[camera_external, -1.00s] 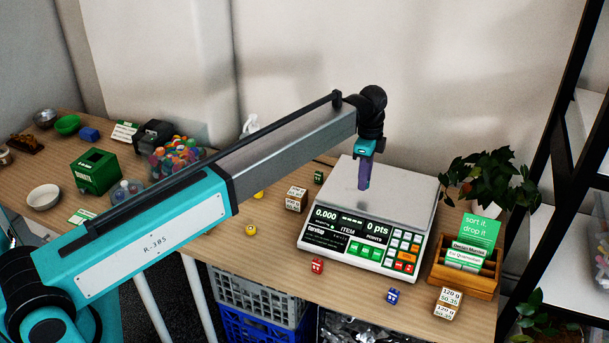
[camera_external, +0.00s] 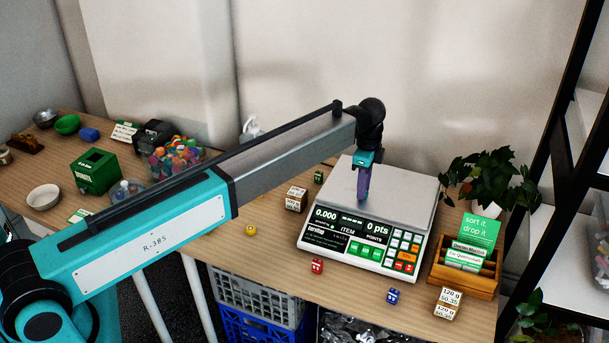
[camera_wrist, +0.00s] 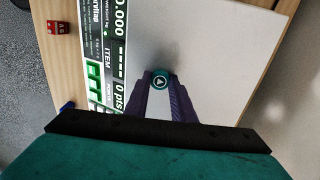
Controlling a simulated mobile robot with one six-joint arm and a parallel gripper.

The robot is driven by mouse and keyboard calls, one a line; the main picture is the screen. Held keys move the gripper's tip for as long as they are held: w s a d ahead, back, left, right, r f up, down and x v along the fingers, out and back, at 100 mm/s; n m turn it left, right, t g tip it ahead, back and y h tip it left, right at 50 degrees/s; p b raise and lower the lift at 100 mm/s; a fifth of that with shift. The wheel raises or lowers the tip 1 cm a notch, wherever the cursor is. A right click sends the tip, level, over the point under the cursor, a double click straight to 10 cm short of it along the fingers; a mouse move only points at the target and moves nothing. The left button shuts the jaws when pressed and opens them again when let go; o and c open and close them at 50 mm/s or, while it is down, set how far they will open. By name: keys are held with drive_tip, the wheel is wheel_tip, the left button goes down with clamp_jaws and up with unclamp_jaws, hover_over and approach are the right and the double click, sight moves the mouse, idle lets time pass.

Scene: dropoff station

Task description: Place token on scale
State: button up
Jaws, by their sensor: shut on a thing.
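The token, a small round teal disc with a pale ring and arrow mark, shows in the wrist view (camera_wrist: 160,80) between the tips of my purple fingers. My gripper (camera_external: 362,198) points down over the scale and is shut on the token; it also shows in the wrist view (camera_wrist: 161,84). The scale has a grey-white plate (camera_external: 405,185) and a black front panel reading 0.000 and 0 pts. The plate also fills much of the wrist view (camera_wrist: 230,60). A soft shadow lies on the plate by the token. The token is too small to make out in the external view.
A wooden card box (camera_external: 465,278) and a plant (camera_external: 488,180) stand right of the scale. Small dice, one red (camera_external: 317,266) and one blue (camera_external: 393,295), lie in front. A weight block (camera_external: 296,198) stands left. A tub of colourful pieces (camera_external: 175,158) is farther left.

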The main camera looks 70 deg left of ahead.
drive_tip(key=shift+f, duration=0.15)
drive_tip(key=o, duration=1)
drive_tip(key=shift+r+b, duration=1.85)
drive_tip(key=shift+r, duration=4.3)
